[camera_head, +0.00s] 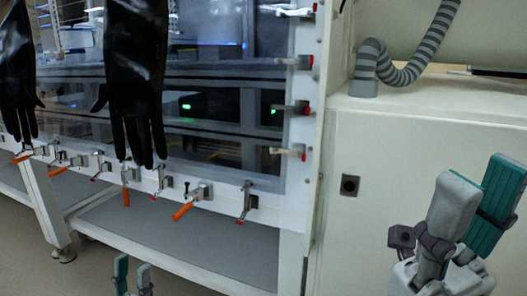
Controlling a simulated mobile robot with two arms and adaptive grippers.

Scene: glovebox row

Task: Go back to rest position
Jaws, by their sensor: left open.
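My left gripper (133,273) shows only by its fingertips at the bottom edge, one teal and one grey, with a gap between them. It is open, and nothing shows between the tips. The rest of it is outside the picture. My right gripper (482,185) is large at the lower right, pointing up, in front of the cream cabinet. Its grey finger and teal-padded finger stand apart, and no object shows between them.
A glovebox window (225,100) with clamps along its frame fills the left and middle. Two black gloves (137,70) hang before it. Orange-handled clamps (186,209) stick out below. A grey shelf (190,240) lies underneath. A cream cabinet (385,160) with a striped hose (415,65) stands right.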

